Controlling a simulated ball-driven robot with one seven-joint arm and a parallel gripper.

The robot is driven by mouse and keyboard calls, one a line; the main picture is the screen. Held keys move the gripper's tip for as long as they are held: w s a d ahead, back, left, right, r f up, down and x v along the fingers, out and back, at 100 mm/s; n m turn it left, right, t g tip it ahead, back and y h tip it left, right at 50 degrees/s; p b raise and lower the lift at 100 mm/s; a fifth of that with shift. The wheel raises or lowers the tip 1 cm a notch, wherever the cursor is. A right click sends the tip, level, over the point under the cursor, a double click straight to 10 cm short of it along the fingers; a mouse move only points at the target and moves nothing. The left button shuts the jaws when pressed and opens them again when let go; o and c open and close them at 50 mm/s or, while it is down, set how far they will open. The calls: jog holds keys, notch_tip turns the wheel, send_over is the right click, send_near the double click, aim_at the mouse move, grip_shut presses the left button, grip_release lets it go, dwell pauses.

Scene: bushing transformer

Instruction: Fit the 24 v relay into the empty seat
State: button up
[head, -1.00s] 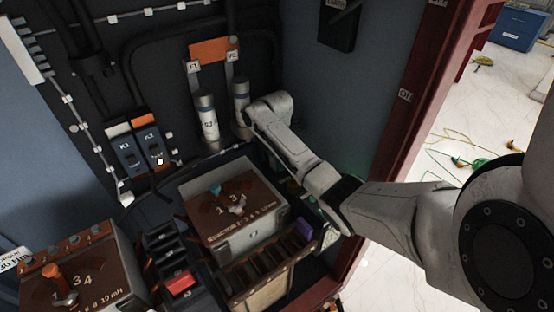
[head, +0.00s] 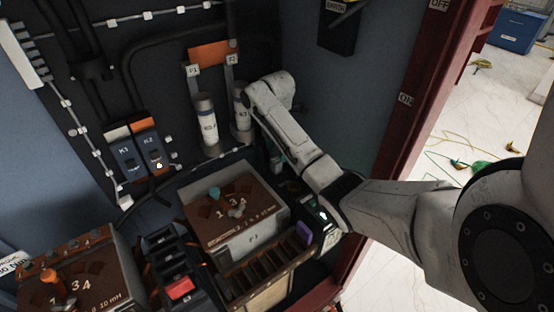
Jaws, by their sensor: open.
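Two dark blue relay-like blocks stand side by side on the back panel at left: one marked K1 or K3 (head: 124,158) with a white top, and one marked K2 (head: 150,150) with an orange top. No 24 V marking is readable, so I cannot tell which part is the 24 V relay. I also cannot make out the empty seat. A black slotted block (head: 165,246) with a red piece (head: 180,288) is at bottom centre-left.
Two white cylindrical fuses (head: 207,124) hang under an orange plate (head: 214,53). A brown-topped box (head: 250,235) stands mid-floor, with a wooden slotted rack (head: 268,290) in front. Another brown-topped box (head: 85,285) is bottom left. A red frame (head: 393,125) bounds the right side.

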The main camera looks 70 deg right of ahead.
aim_at(277, 160)
notch_tip(277, 160, up, 6)
jog(key=p, duration=0.2)
jog(key=shift+w+f+p, duration=0.1)
jog(key=shift+f+p, duration=0.1)
jog(key=shift+p, duration=0.2)
dwell(0.4)
